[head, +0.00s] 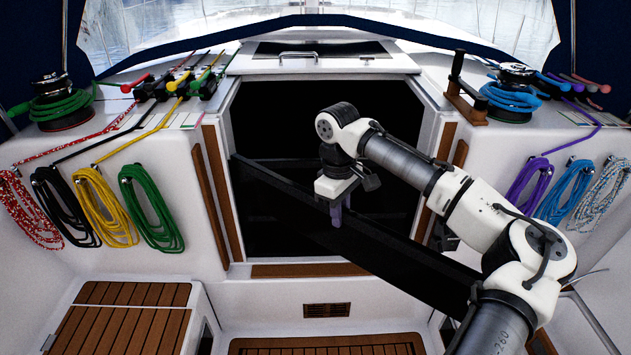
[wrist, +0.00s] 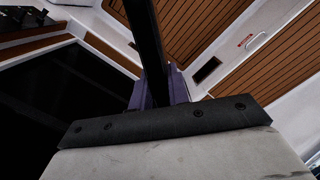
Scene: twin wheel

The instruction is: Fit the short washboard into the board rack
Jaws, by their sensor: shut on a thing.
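The washboard (head: 395,258) is a long, dark, glossy board. It slants across the companionway opening in the head view, from upper left down to lower right, and my arm covers its lower right end. My gripper (head: 337,216) points down with its purple fingers shut on the board's upper edge, near mid-length. In the wrist view the board (wrist: 147,38) rises as a narrow dark strip, nearly edge-on, between the purple fingers (wrist: 160,92). I cannot tell whether its far end touches anything. I cannot make out the board rack for sure; my arm hides part of the lower right.
Wooden strips (head: 215,190) line the dark companionway, with a wooden sill (head: 310,270) below. Coiled ropes (head: 150,208) hang on both side walls. Winches (head: 512,92) stand on the deck. A slatted seat (head: 120,325) is at lower left. The front middle floor is clear.

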